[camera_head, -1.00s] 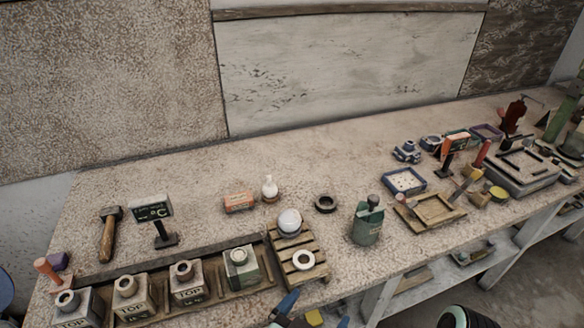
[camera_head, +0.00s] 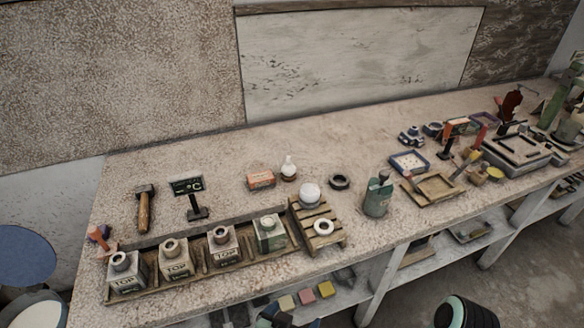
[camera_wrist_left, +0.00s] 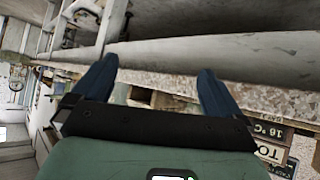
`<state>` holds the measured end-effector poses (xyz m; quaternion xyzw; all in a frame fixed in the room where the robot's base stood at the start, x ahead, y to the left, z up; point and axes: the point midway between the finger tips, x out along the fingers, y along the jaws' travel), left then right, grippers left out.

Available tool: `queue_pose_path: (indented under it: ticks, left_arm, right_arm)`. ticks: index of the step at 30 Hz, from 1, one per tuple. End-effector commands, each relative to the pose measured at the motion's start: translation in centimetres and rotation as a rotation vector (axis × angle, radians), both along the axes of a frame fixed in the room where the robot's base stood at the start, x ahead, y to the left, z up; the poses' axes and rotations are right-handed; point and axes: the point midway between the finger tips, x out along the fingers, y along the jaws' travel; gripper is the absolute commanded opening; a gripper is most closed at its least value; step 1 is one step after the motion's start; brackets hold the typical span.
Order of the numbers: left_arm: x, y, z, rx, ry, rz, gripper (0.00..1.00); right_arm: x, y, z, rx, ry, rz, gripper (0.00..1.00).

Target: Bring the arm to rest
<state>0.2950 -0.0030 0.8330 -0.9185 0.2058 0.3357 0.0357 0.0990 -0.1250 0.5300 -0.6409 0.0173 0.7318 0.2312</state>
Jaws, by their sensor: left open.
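My left gripper (camera_head: 277,317) shows only in part at the bottom edge of the head view, low in front of the bench's front edge. In the left wrist view, its two blue fingers (camera_wrist_left: 155,82) stand wide apart with nothing between them. A white plaster sphere (camera_head: 309,191) sits at the back of a slatted wooden stand (camera_head: 331,240) on the workbench, well beyond the gripper. A pale ring (camera_head: 323,227) lies on the front of the same stand. My right gripper is not in view.
The workbench (camera_head: 250,215) holds a tray of several "TOP" blocks (camera_head: 175,259), a hammer (camera_head: 144,207), a small sign (camera_head: 187,187), a green container (camera_head: 377,196) and a wooden frame (camera_head: 436,188). Coloured blocks (camera_head: 306,296) lie on the lower shelf. A blue round stool (camera_head: 26,255) stands at left.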

Motion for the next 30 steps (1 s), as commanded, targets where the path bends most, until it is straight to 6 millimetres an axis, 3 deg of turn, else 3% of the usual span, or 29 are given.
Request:
queue_pose_path:
  ticks: [5,9,12,15,18,21,27,28,30]
  left_arm:
    - [-1.5,5.2,-8.9,0.026,0.306,0.131,1.0]
    - [-6.4,9.7,-16.0,-0.007,0.612,0.275,1.0]
    - [-10.7,11.6,-19.3,-0.055,0.806,0.375,1.0]
    - [-14.4,12.4,-21.2,-0.105,0.951,0.452,1.0]
    - [-16.9,12.6,-22.0,-0.142,1.044,0.501,1.0]
    - [-18.0,12.6,-22.4,-0.16,1.083,0.523,1.0]
    - [-18.2,12.6,-22.6,-0.163,1.089,0.528,1.0]
    - [-18.2,12.6,-22.6,-0.163,1.089,0.528,0.9]
    - [-18.2,12.6,-22.6,-0.162,1.088,0.527,0.67]
  right_arm:
    - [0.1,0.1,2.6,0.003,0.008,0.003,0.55]
    - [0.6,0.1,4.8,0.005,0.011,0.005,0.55]
    - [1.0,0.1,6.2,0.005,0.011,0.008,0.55]
    - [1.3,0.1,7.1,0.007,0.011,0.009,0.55]
    - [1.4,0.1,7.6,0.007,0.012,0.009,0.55]
    - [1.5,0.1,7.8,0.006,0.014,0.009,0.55]
    - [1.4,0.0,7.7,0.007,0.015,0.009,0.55]
    - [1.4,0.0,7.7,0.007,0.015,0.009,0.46]
    - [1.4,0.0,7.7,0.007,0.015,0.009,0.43]
